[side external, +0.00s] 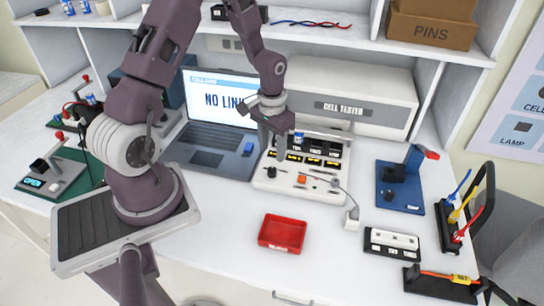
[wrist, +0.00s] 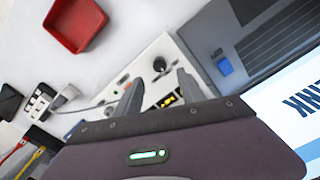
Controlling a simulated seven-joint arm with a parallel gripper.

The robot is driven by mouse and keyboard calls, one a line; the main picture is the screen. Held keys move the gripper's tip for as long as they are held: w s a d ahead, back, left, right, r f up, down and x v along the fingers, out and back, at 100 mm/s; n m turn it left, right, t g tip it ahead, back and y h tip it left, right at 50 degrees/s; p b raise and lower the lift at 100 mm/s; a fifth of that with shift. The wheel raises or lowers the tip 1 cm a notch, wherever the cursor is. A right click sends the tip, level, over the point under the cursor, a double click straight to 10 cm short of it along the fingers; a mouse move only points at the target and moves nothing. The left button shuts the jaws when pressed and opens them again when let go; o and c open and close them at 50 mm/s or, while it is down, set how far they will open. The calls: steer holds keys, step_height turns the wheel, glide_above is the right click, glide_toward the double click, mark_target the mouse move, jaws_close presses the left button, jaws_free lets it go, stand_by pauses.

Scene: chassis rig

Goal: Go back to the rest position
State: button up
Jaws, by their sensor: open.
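My gripper (side external: 273,147) hangs above the left part of the white tester panel (side external: 320,192), near the right side of the laptop. In the wrist view my gripper (wrist: 155,97) shows two separate grey fingers with a gap between them. Nothing is seen between the fingers. The panel also shows under the fingers in the wrist view (wrist: 143,66), with a black knob beyond them. My gripper hides part of the panel's back left in the side view.
An open laptop (side external: 208,135) reading "NO LINK" stands left of the panel. A red tray (side external: 283,233) lies in front. A blue fixture (side external: 400,182), a white connector block (side external: 392,243) and a cable rack (side external: 455,225) stand right. The cell tester box (side external: 350,100) and shelf are behind.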

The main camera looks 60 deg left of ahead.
steer(key=shift+r, duration=0.15)
steer(key=s+d+r+m+t+y, duration=0.1)
steer(key=s+d+r, duration=0.15)
steer(key=r, duration=0.65)
steer(key=s+d+r+t, duration=0.1)
steer(key=d+r, duration=0.3)
steer(key=r, duration=0.4)
steer(key=s+d+r+m+t, duration=0.1)
steer(key=s+d+r, duration=0.3)
steer(key=s, duration=0.3)
steer(key=s+d+r+m+t+h, duration=0.1)
steer(key=s+d+r+t, duration=0.1)
steer(key=s+d+r, duration=0.2)
steer(key=s+r, duration=0.1)
steer(key=s, duration=0.2)
steer(key=shift+r+t, duration=0.25)
steer(key=shift+t, duration=0.05)
